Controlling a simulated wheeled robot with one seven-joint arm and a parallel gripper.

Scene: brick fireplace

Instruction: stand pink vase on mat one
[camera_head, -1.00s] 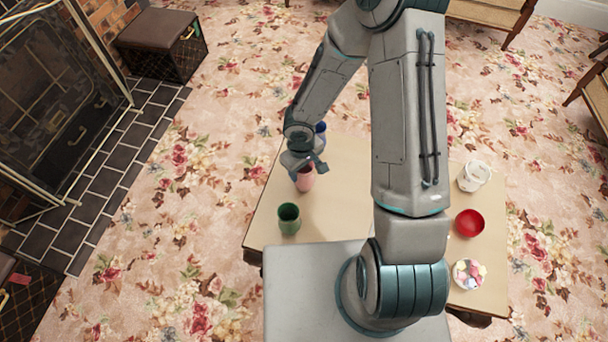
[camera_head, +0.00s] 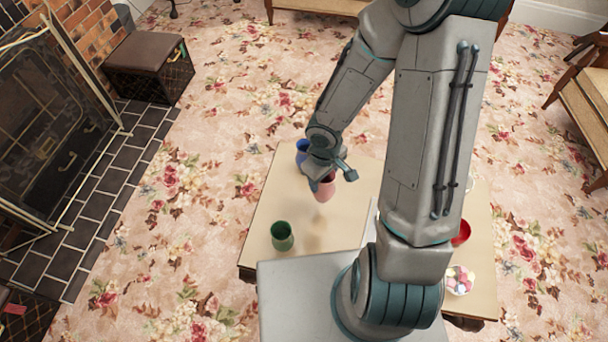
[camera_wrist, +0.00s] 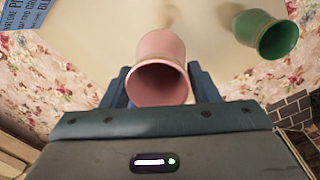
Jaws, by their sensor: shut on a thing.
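My gripper (camera_head: 326,180) is shut on the pink vase (camera_head: 325,190) and holds it above the table, with a soft shadow below it. In the wrist view the pink vase (camera_wrist: 161,72) sits between the two fingers (camera_wrist: 160,88), its open mouth facing the camera. A green vase (camera_head: 282,236) stands apart on the table's left part; it also shows at the upper right of the wrist view (camera_wrist: 268,36). A blue vase (camera_head: 302,151) is behind my gripper, partly hidden. I cannot make out mat one; my arm hides part of the table.
The table (camera_head: 268,205) is bare between the green vase and my gripper. A blue printed sheet (camera_wrist: 60,12) is cut off in the wrist view.

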